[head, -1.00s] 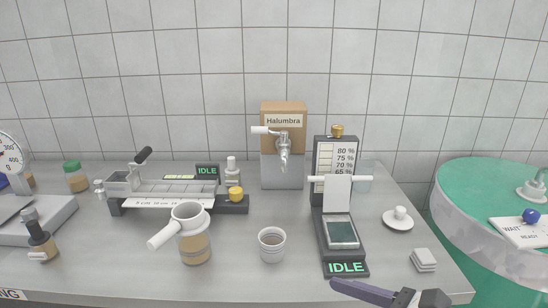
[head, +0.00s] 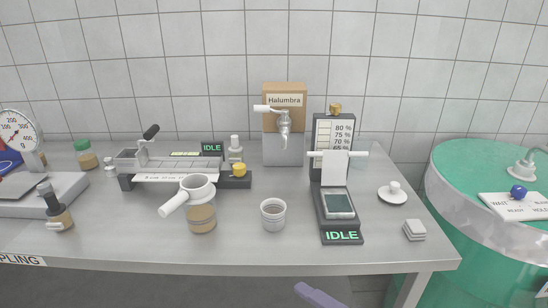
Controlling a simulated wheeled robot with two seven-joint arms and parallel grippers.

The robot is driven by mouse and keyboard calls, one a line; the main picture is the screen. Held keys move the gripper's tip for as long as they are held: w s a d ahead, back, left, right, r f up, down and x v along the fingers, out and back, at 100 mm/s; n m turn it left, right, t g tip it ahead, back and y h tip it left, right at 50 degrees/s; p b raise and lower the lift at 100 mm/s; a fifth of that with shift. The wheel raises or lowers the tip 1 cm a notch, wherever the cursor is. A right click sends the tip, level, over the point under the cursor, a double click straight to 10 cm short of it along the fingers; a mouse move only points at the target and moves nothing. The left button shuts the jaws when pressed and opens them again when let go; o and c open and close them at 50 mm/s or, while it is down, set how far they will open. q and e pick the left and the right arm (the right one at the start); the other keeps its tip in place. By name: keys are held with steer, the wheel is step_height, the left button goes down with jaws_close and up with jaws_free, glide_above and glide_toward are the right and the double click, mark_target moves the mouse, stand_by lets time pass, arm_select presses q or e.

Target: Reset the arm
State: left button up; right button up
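Part of my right arm or gripper (head: 320,297) shows as a purple-grey piece at the bottom edge, below the front edge of the steel table (head: 280,255). Its fingertips cannot be made out, and most of it is cut off by the frame. It touches nothing that I can see. My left gripper is not in view.
The table carries a handled jar (head: 201,215), a cup (head: 273,215), a device reading IDLE (head: 341,237), a stack of white pads (head: 414,230), a Halumbra box with tap (head: 285,120) and a dial scale (head: 18,132). A green drum (head: 480,165) stands at the right.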

steer(key=s+d+f+m+g+h, duration=0.1)
steer(key=s+d+f+m+h, duration=0.2)
steer(key=s+f+m, duration=0.4)
steer(key=s+d+f+m+g+h, duration=0.1)
steer(key=s+d+f+m+h, duration=0.2)
steer(key=f+m, duration=1.1)
steer(key=s+d+m, duration=0.1)
steer(key=s+d, duration=0.2)
steer(key=shift+s+f+m, duration=0.25)
steer(key=shift+s+m, duration=0.1)
steer(key=shift+m, duration=0.05)
